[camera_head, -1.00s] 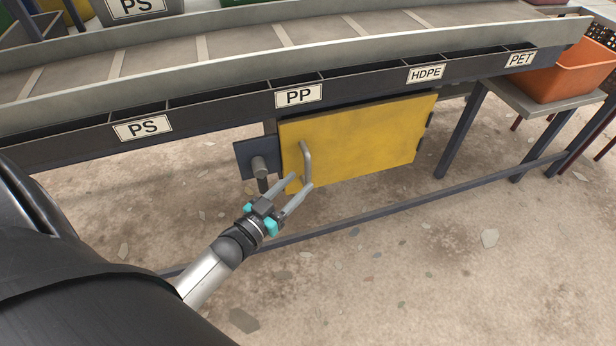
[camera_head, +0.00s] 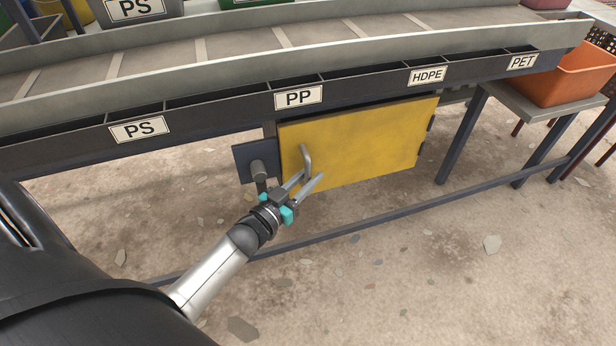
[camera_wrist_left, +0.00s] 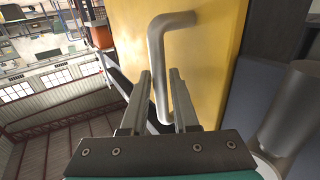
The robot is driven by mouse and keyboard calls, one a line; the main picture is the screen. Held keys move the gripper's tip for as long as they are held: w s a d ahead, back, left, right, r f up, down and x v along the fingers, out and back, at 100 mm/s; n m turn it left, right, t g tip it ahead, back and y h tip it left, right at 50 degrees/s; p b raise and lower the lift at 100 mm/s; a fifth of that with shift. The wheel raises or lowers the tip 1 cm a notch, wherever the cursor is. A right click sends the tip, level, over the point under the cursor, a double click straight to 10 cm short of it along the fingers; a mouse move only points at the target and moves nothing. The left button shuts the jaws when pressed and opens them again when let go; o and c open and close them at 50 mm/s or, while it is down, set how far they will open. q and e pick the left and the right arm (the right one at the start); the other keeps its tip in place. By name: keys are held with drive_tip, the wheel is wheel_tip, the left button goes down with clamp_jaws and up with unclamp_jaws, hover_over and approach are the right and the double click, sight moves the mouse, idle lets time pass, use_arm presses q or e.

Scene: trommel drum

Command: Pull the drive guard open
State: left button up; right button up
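The drive guard (camera_head: 365,140) is a yellow panel under the sorting belt, with dark hinges on its right edge. It looks shut. Its grey bar handle (camera_head: 306,157) stands near the left edge. My left gripper (camera_head: 312,174) is at the handle's lower part with its fingers apart. In the left wrist view, the handle (camera_wrist_left: 158,60) runs down between the two open fingers of the gripper (camera_wrist_left: 160,75), with gaps seen beside it. Whether a finger touches it is unclear. My right gripper is out of view.
A grey post on a dark plate (camera_head: 241,165) stands just left of the guard. A low frame rail (camera_head: 375,220) runs in front beneath it. The belt trough with labels (camera_head: 299,97) overhangs above. An orange bin (camera_head: 570,75) sits at right. The floor in front is clear except for flakes.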

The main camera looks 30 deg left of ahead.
use_arm(q)
clamp_jaws()
idle(1.0)
